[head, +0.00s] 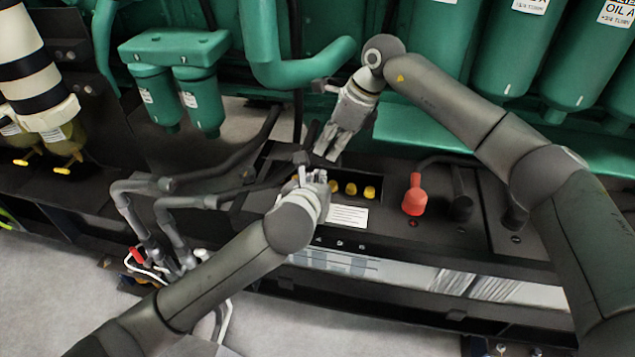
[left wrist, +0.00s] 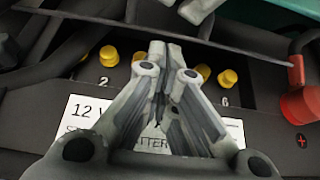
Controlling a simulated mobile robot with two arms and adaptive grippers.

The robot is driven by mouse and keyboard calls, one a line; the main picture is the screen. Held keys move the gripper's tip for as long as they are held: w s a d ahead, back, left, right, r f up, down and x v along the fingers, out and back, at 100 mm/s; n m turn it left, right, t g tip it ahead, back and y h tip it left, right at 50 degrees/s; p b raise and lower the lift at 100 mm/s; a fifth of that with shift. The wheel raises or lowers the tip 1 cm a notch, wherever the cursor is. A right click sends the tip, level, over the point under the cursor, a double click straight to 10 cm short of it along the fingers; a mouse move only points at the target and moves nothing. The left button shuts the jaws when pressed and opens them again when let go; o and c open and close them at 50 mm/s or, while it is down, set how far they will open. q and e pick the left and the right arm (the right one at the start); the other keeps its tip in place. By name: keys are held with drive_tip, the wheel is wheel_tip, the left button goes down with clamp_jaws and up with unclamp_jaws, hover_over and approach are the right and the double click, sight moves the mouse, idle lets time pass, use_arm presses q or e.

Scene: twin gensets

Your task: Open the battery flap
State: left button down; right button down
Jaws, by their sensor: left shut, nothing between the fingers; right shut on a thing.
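The battery (head: 345,216) is a dark case with a white label and several yellow caps (head: 352,189). The label (left wrist: 85,115) and caps (left wrist: 228,78) also show in the left wrist view. My left gripper (head: 313,176) is shut and empty over the cap row, hiding some caps; its tips also show in the left wrist view (left wrist: 166,52). My right gripper (head: 326,153) is shut behind the caps, on what appears to be the thin dark edge of the battery flap (left wrist: 240,48). The flap's surface and angle are hard to make out.
A red terminal cover (head: 414,197) and a black one (head: 461,203) stand right of the caps. Grey pipes (head: 185,190) run at left. Green filters (head: 200,95) hang above. Grey floor (head: 50,270) is open at lower left.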

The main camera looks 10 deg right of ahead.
drive_tip(key=shift+d+f, duration=0.3)
drive_tip(key=shift+f, duration=0.25)
use_arm(q)
drive_tip(key=shift+w+d+r, duration=0.15)
drive_tip(key=shift+w+r, duration=0.25)
drive_tip(key=shift+r, duration=0.2)
use_arm(e)
drive_tip(key=c, duration=1.9)
unclamp_jaws()
use_arm(q)
drive_tip(key=shift+w+f, duration=0.15)
drive_tip(key=shift+f, duration=0.05)
use_arm(e)
drive_tip(key=o, duration=0.4)
drive_tip(key=shift+w+a, duration=0.15)
drive_tip(key=shift+c, duration=0.2)
use_arm(q)
drive_tip(key=shift+f, duration=0.1)
use_arm(e)
drive_tip(key=shift+r, duration=0.2)
